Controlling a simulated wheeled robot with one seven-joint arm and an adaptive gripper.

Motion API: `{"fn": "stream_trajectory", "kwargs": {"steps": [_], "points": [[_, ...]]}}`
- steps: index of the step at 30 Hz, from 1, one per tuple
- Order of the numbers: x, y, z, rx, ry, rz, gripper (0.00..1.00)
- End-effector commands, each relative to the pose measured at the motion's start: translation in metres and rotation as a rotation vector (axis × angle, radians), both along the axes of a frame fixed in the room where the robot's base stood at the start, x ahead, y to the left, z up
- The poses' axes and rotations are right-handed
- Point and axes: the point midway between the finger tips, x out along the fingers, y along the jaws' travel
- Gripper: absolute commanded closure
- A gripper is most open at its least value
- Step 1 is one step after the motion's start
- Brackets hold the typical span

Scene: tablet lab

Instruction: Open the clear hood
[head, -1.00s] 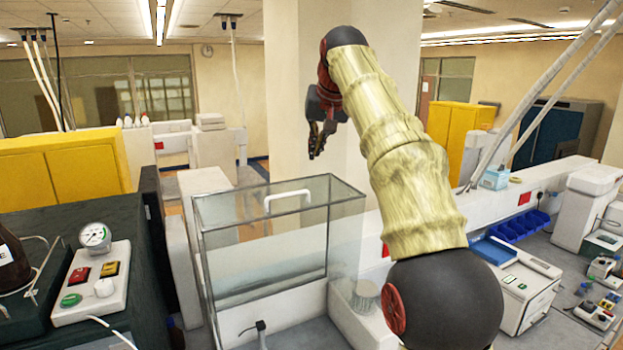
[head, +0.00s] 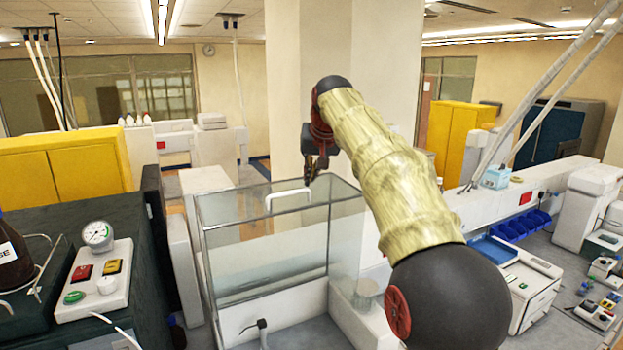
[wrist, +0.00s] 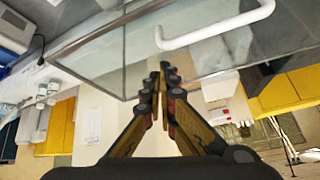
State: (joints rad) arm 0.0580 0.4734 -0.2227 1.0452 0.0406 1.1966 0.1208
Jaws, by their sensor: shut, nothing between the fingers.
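The clear hood (head: 265,250) is a glass box with grey edges, standing in the middle of the head view. Its front pane looks closed. A white bar handle (head: 288,197) is on its upper part, and the handle also shows large at the top of the wrist view (wrist: 220,30). My gripper (head: 309,180) is above the hood's top edge, just right of the handle in the head view. In the wrist view the fingertips (wrist: 163,72) are together and empty, pointing toward the glass near the handle's left end. They look apart from the handle.
A dark bench with a gauge box (head: 95,265) and a brown bottle (head: 12,255) stands left of the hood. A white pillar (head: 300,90) rises behind it. A blue tray (head: 492,250) and white instruments are on the right bench.

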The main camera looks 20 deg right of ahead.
Motion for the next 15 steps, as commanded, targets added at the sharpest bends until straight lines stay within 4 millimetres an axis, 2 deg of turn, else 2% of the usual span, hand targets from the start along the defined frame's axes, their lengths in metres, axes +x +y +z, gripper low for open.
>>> {"fn": "stream_trajectory", "kwargs": {"steps": [6, 15], "points": [[-0.012, 0.002, -0.004, 0.0, 0.001, 0.0, 1.0], [-0.014, 0.003, -0.004, 0.0, -0.001, 0.0, 1.0]]}}
